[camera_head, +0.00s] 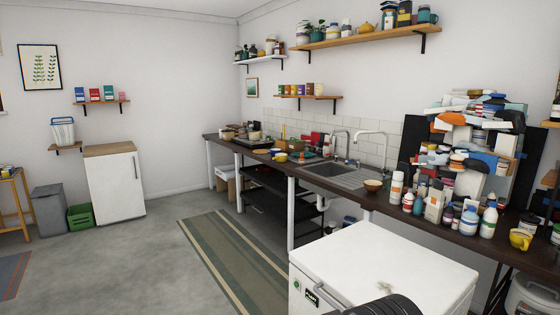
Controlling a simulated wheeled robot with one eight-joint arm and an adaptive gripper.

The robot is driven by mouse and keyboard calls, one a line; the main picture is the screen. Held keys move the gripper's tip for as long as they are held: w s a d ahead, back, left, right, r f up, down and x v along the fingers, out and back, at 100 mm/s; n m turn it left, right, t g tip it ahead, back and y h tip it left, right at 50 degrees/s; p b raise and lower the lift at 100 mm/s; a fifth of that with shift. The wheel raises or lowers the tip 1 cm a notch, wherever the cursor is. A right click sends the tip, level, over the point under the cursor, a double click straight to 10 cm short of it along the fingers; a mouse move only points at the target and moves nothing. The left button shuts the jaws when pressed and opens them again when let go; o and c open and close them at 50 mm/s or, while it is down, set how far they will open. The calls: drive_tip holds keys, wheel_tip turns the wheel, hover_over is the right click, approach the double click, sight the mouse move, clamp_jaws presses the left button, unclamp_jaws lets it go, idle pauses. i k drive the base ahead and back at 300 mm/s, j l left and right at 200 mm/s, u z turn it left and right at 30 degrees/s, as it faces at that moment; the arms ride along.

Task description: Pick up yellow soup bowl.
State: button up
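A yellow bowl-like vessel (520,239) stands on the dark counter near its right end, beside several bottles. It seems to have a handle, so I cannot tell for sure whether it is a bowl or a cup. A smaller yellow bowl-like thing (282,157) sits on the far part of the counter, left of the sink. I cannot tell which one is the soup bowl. A dark ridged part of my arm shows at the bottom edge. No gripper fingers are visible, and nothing of mine touches either yellow thing.
A white chest freezer (385,265) stands close in front of the counter. Bottles (469,222), a brown bowl (373,186) and a tall pile of clutter (465,135) crowd the counter (335,186). A striped rug (232,250) lies on open floor to the left.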

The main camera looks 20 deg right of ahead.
sight(279, 159)
drive_tip(key=i+j+u, duration=0.3)
drive_tip(key=i, duration=0.15)
drive_tip(key=i+j+u, duration=0.15)
drive_tip(key=i, duration=0.4)
drive_tip(key=i+j+u, duration=0.15)
drive_tip(key=i, duration=0.45)
drive_tip(key=i+j+u, duration=0.15)
drive_tip(key=i, duration=0.45)
drive_tip(key=i+l+z, duration=0.1)
drive_tip(key=i+z, duration=0.25)
drive_tip(key=i, duration=0.15)
drive_tip(key=i+z, duration=0.3)
drive_tip(key=i, duration=0.25)
drive_tip(key=i+j+z, duration=0.15)
drive_tip(key=i+z, duration=0.2)
drive_tip(key=i, duration=0.15)
drive_tip(key=i+j+z, duration=0.35)
drive_tip(key=i, duration=0.15)
